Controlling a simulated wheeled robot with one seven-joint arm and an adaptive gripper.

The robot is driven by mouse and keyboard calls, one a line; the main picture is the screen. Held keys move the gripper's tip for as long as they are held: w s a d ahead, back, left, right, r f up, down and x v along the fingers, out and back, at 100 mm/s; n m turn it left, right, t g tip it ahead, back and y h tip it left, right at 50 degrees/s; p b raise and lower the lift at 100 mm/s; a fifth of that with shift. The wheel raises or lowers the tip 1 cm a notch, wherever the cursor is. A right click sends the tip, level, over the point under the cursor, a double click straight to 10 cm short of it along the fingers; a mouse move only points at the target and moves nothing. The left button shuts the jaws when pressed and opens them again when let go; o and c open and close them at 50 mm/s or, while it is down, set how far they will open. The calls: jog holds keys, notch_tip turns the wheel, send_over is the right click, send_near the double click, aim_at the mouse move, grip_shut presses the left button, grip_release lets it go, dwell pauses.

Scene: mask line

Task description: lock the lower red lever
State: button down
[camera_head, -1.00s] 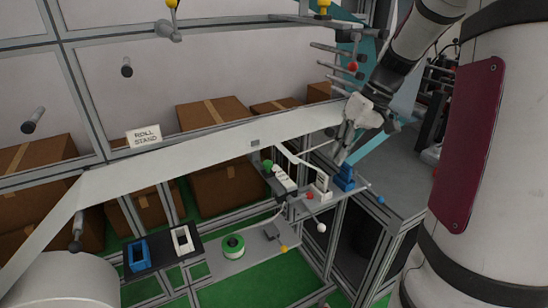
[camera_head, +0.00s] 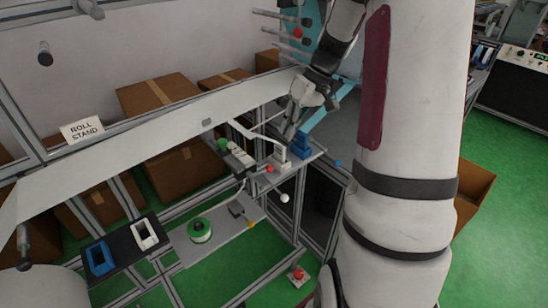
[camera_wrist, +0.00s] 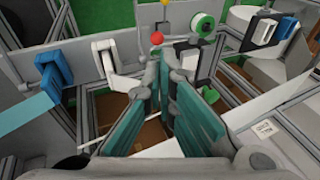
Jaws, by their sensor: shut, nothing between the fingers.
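A red ball knob (camera_head: 269,169) sits low on the station, in front of a white upright block (camera_head: 280,156); it also shows in the wrist view (camera_wrist: 157,38). Another red ball (camera_head: 297,33) is higher up, on the rod rack at the back. My gripper (camera_head: 289,136) is shut and empty, pointing down above and just behind the white block. In the wrist view its fingertips (camera_wrist: 158,72) appear just below the red knob, with a gap I cannot judge. The lever under the knob is hard to make out.
A blue block (camera_head: 301,147) stands beside the white one. A green knob (camera_head: 223,144), white ball (camera_head: 284,198) and blue knob (camera_head: 337,163) are close by. A wide pale web (camera_head: 130,135) crosses to the left. A red button box (camera_head: 298,274) is near the floor.

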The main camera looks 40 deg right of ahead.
aim_at(270, 166)
jog(key=p+x, duration=0.1)
jog(key=x, duration=0.9)
jog(key=shift+s, duration=0.1)
jog(key=shift+f, duration=0.1)
jog(key=shift+f+y, duration=0.2)
jog(key=shift+y, duration=0.1)
